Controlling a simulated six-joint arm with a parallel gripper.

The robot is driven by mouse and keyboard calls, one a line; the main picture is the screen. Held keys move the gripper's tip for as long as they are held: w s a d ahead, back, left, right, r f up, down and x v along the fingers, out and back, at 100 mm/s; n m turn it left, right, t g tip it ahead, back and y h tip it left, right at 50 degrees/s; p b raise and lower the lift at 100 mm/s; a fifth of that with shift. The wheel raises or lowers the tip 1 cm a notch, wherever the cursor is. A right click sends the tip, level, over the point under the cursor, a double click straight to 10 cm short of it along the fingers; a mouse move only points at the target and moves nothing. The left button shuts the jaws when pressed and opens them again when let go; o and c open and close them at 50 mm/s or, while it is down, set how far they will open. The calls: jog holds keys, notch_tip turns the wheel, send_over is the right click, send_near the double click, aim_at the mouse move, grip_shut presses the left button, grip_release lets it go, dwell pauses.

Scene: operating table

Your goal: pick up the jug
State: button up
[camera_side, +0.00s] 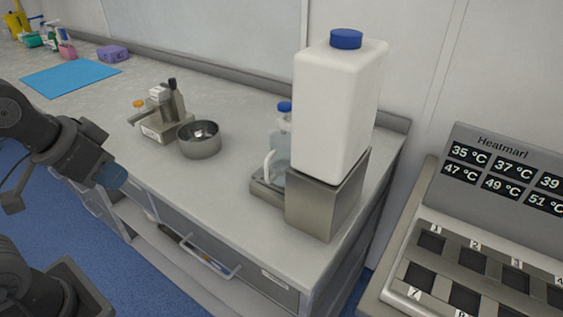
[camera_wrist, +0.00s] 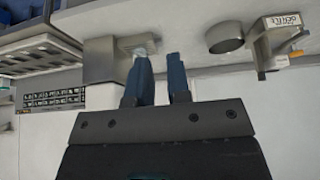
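A clear jug (camera_side: 281,146) with a blue cap and a pale handle on its left stands on a low grey base (camera_side: 265,190). Its right side is hidden by a large white container (camera_side: 335,110) with a blue cap, which rests on a steel block (camera_side: 325,203). My gripper (camera_side: 114,179) is at the left in the side view, well apart from the jug. In the wrist view its two blue fingers (camera_wrist: 161,77) are open with an empty gap between them. A small pale part, perhaps of the jug, shows behind the left finger there.
A steel bowl (camera_side: 199,143) and a small grey holder (camera_side: 163,117) stand on the counter (camera_side: 225,190) left of the jug. A blue mat (camera_side: 70,78) lies farther left. A heater unit (camera_side: 480,245) stands at the right. The counter's front stretch is clear.

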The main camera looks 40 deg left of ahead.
jog(key=o, duration=0.5)
jog(key=m+t+y, duration=0.4)
jog(key=m+t, duration=0.8)
jog(key=m, duration=2.1)
send_near(266, 167)
jog(key=shift+m+h, duration=0.3)
jog(key=w, duration=0.3)
jog(key=w+a, duration=0.1)
jog(key=w, duration=0.2)
jog(key=w+a, duration=0.1)
jog(key=w, duration=0.2)
jog(key=shift+w, duration=0.25)
